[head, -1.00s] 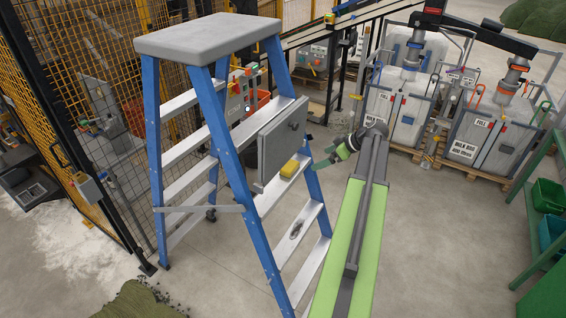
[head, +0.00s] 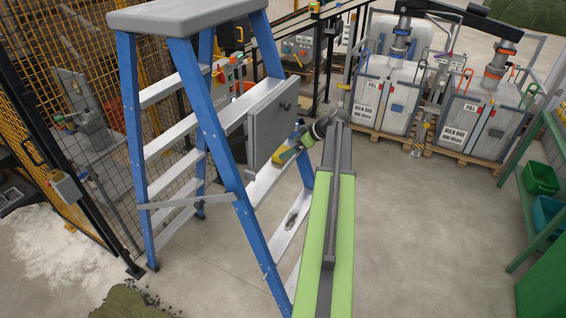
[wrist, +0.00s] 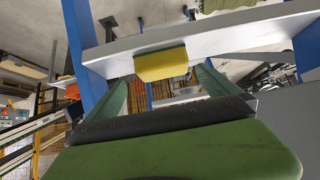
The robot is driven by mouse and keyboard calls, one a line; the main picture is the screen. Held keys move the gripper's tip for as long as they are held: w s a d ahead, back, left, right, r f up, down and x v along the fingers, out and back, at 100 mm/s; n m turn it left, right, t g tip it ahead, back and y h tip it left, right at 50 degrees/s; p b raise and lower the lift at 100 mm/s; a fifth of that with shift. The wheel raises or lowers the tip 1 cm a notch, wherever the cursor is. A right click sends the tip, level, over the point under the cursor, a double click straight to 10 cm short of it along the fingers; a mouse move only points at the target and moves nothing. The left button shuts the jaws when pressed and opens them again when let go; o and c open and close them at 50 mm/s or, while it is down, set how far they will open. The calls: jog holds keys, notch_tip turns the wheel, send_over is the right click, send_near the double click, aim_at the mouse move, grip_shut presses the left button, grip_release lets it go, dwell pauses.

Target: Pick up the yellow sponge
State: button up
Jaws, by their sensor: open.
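The yellow sponge (head: 282,158) lies on a white tread (head: 262,184) of the blue stepladder (head: 216,120). In the wrist view the sponge (wrist: 161,64) is in front of me, against the tread's edge (wrist: 215,33); this view looks turned over. My gripper (head: 291,150) is at the sponge in the head view, partly overlapping it. In the wrist view my gripper's (wrist: 163,82) two green fingers stand apart, one on each side of the sponge's line. I cannot tell whether a finger touches it.
A grey panel box (head: 271,130) hangs on the ladder just left of my gripper. A dark oval item (head: 291,221) lies on a lower tread. Bulk bags (head: 387,100) stand on pallets behind.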

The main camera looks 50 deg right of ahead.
aim_at(282, 151)
jog(key=shift+w+f, duration=0.2)
jog(key=shift+w, duration=0.05)
jog(key=b+x, duration=0.2)
jog(key=x, duration=0.1)
jog(key=b+x, duration=0.1)
jog(key=x, duration=0.1)
jog(key=shift+s+a, duration=0.15)
jog(key=shift+a, duration=0.2)
jog(key=shift+w+b, duration=0.2)
jog(key=shift+b, duration=0.1)
jog(key=shift+s+r, duration=0.1)
jog(key=shift+r, duration=0.05)
jog(key=c, duration=1.3)
